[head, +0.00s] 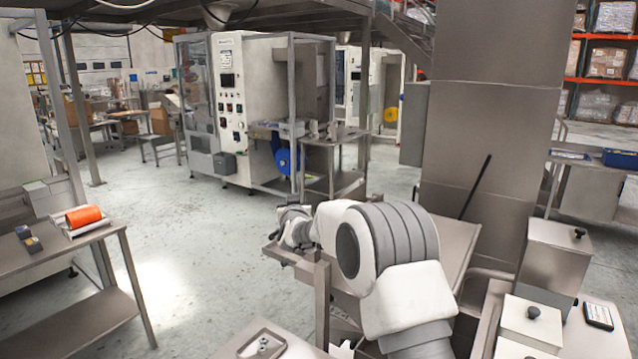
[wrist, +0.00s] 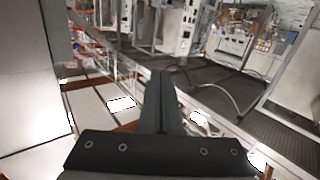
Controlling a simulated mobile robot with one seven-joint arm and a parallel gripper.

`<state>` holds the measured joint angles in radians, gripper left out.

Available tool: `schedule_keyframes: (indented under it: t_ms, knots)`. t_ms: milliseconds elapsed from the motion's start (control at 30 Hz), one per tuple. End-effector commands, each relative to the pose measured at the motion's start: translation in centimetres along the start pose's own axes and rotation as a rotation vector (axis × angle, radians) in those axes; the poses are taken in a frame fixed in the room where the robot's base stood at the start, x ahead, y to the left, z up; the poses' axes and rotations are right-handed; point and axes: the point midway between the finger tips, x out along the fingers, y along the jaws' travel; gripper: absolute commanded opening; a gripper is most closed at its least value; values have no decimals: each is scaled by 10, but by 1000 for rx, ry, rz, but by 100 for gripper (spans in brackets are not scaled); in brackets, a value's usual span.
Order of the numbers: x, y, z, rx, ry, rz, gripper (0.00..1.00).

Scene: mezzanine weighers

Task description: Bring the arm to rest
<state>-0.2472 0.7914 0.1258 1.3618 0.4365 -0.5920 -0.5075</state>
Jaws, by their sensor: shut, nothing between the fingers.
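My gripper (wrist: 160,76) shows in the wrist view with its two dark fingers pressed together, shut and empty. The fingers point up the picture, and no object touches them. In the head view my white and grey arm is bent in front of the steel column, at the right of the middle. Its far end reaches left over a steel table. The fingers cannot be made out in the head view.
A steel column (head: 490,110) stands close behind my arm. Lidded steel bins (head: 553,255) stand at the right. A side table (head: 60,255) with an orange roll (head: 84,216) is at the left. A packing machine (head: 250,110) stands behind. Open floor (head: 190,240) lies left of my arm.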

Motion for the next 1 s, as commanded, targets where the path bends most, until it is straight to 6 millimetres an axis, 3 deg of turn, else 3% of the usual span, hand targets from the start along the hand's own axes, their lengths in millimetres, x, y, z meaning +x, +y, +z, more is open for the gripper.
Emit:
schedule_keyframes:
  t_ms: [33, 200, 467, 733, 1000]
  knots:
    - [-12, 6, -16, 2, -20, -19, 0]
    - [-56, 21, -45, 0, -122, -82, 0]
    - [-145, 50, -67, -1, -300, -134, 0]
    - [-259, 85, -60, 8, -503, -131, 0]
    - [-385, 118, -26, 34, -716, -79, 0]
